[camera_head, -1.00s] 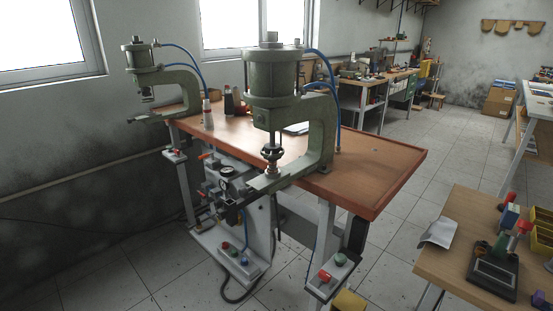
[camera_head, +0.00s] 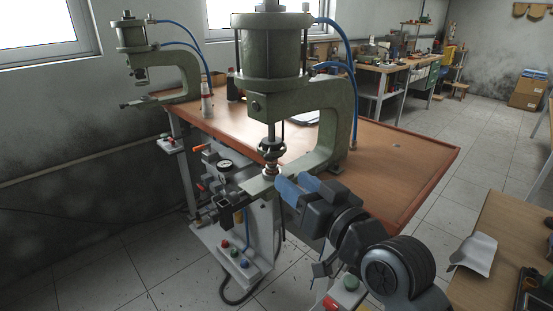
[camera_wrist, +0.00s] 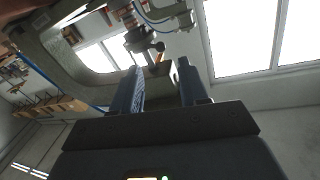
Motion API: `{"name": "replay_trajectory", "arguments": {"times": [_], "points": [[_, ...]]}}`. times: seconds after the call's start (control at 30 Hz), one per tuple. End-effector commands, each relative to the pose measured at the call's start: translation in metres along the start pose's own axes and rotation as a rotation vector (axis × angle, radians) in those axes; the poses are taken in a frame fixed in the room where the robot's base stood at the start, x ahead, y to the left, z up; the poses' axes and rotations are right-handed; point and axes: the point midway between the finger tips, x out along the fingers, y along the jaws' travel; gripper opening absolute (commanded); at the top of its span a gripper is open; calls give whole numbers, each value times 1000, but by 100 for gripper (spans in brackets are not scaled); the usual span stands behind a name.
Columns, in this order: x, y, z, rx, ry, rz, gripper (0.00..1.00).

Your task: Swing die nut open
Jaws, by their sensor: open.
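The near green press (camera_head: 270,55) stands on the bench, its ram pointing down. A dark round nut-like collar (camera_head: 271,148), which I take to be the die nut, sits low on the ram above a pale die on the lower arm. My gripper (camera_head: 291,186) is just right of and below the collar, close to the lower arm, with blue fingers. In the wrist view the two fingers (camera_wrist: 160,68) are apart with nothing between them. The ram end (camera_wrist: 138,40) shows beyond their tips there. I cannot tell whether the fingers touch anything.
A second green press (camera_head: 135,45) stands at the far left of the wooden bench (camera_head: 400,165). Blue air hoses (camera_head: 350,75) curve beside the near press. A gauge and valves sit below. A small table (camera_head: 500,225) stands at right.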

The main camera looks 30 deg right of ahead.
Motion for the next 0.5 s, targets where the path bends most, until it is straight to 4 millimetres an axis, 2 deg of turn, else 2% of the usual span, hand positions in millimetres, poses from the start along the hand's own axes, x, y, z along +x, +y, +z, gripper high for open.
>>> {"name": "replay_trajectory", "arguments": {"times": [0.23,0.5], "points": [[22,-1,-6,3,3,-6,44],[62,-1,-6,3,3,-5,44]]}}
